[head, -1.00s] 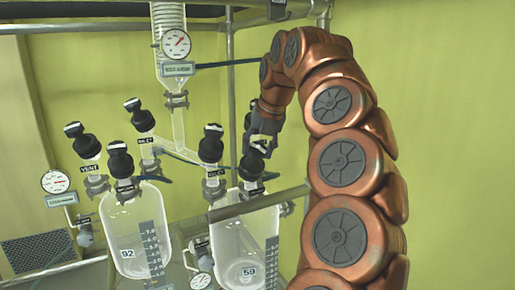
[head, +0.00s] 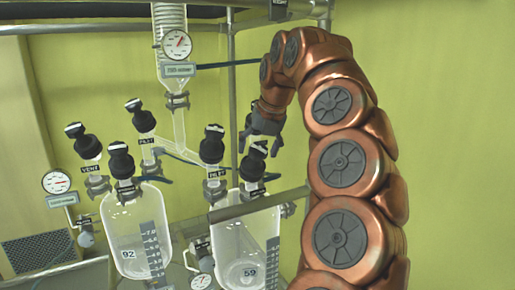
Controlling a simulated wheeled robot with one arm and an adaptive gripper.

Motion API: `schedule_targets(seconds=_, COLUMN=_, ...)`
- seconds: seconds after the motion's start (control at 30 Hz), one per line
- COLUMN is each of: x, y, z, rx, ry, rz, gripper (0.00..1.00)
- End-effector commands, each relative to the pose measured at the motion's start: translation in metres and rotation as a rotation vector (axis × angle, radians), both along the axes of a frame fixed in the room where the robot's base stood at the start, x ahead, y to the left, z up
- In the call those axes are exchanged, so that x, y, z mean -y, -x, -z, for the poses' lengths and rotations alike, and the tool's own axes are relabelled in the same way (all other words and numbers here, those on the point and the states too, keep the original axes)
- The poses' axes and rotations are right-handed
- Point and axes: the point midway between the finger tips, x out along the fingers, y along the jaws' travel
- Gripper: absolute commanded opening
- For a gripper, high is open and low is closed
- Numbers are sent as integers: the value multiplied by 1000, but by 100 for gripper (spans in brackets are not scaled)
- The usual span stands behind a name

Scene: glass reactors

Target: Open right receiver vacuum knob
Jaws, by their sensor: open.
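The right receiver (head: 233,244) is a clear glass vessel marked 59, with a printed scale. Two black knobs rise above it. The left of these, the inlet knob (head: 211,145), has a label reading like "INLET" under it. The right one (head: 252,167) stands just below my gripper; its label is too small to read, so I cannot confirm that it is the vacuum knob. My gripper (head: 261,146) points down over this right knob with its fingers apart. I cannot tell whether the fingers touch the knob.
The left receiver (head: 135,235), marked 92, carries its own black knobs, including a vent knob (head: 86,146). Pressure gauges hang at the upper middle (head: 176,44) and left (head: 56,182). A metal rail (head: 260,205) crosses the right receiver. Open wall lies right of my arm.

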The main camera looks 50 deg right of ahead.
Motion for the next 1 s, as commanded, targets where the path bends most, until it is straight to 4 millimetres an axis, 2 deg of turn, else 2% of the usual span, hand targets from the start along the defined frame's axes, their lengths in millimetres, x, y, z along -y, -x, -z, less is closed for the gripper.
schedule_targets(seconds=0.33, x=0, y=1, z=-1, rx=-1, ry=-1, rz=0, gripper=76)
schedule_targets(seconds=0.7, x=-4, y=7, z=-19, rx=2, ry=3, rz=-3, gripper=76)
schedule_targets(seconds=1.0, x=-4, y=10, z=-25, rx=0, ry=0, rz=-2, gripper=76)
